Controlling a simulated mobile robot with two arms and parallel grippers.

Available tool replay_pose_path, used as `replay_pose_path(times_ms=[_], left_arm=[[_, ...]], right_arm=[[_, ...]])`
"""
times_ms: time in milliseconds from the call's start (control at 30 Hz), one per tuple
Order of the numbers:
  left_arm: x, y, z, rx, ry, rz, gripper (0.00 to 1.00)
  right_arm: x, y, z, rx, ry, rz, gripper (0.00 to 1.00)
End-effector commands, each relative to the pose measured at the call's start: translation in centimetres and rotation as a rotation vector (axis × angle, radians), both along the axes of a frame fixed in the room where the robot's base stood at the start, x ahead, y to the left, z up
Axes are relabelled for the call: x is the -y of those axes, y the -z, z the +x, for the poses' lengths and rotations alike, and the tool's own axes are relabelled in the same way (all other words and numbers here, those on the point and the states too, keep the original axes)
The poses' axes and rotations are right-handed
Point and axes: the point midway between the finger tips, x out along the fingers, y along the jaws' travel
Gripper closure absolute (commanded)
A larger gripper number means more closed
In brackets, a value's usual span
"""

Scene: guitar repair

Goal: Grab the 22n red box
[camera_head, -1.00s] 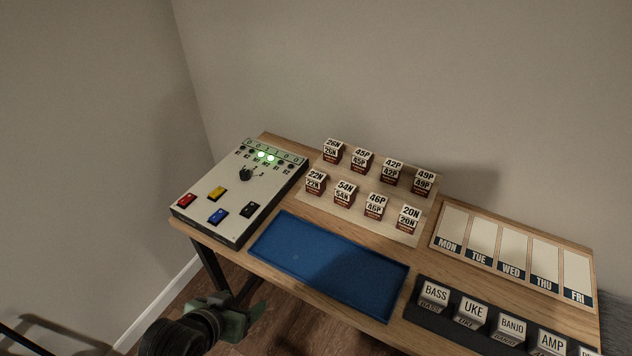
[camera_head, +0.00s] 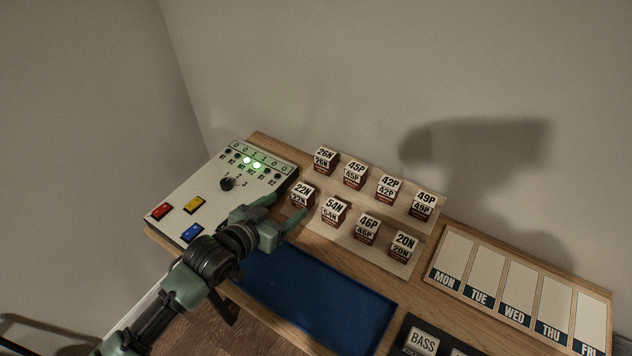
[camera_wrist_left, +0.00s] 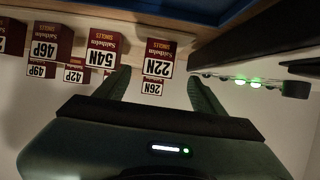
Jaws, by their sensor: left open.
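The 22N red box (camera_head: 301,195) has a white label on top and front, and stands at the front left of the beige board of boxes. In the left wrist view the 22N box (camera_wrist_left: 158,58) shows ahead, roughly between the two fingers. My left gripper (camera_head: 285,207) is open, its fingers pointing toward the 22N box from the front left. The fingers look apart from the box in the left wrist view, but the exact gap is hard to tell. My right gripper is not in view.
Neighbouring boxes are the 54N box (camera_head: 333,210) to the right and the 26N box (camera_head: 325,160) behind. A control panel (camera_head: 213,190) stands close on the left. A blue tray (camera_head: 320,300) lies in front. A weekday board (camera_head: 520,285) is at right.

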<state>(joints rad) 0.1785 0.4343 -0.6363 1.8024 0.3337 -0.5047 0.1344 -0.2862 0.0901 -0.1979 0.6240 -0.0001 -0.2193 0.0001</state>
Motion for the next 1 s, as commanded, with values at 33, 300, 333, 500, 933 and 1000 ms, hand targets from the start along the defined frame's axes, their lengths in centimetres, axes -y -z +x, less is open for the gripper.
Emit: replay_pose_path(times_ms=[33, 300, 333, 500, 933, 1000], left_arm=[[0.1, 0.1, 0.2, 0.001, 0.000, 0.000, 0.31], [1.5, 0.9, 2.2, 0.004, 0.002, -0.001, 0.31], [1.7, 0.9, 2.4, 0.004, 0.002, -0.001, 0.31], [3.3, 1.4, 4.2, 0.004, 0.001, -0.003, 0.31], [4.5, 2.6, 5.9, 0.005, 0.001, 0.000, 0.31], [4.5, 2.6, 5.9, 0.004, 0.001, -0.001, 0.42]], right_arm=[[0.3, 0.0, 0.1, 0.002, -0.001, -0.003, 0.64], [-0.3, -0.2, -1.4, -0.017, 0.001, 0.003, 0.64], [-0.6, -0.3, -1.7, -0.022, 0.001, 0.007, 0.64], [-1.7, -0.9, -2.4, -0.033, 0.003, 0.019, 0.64], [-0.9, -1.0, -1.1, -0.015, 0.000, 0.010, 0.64], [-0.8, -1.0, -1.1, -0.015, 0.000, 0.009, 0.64]])
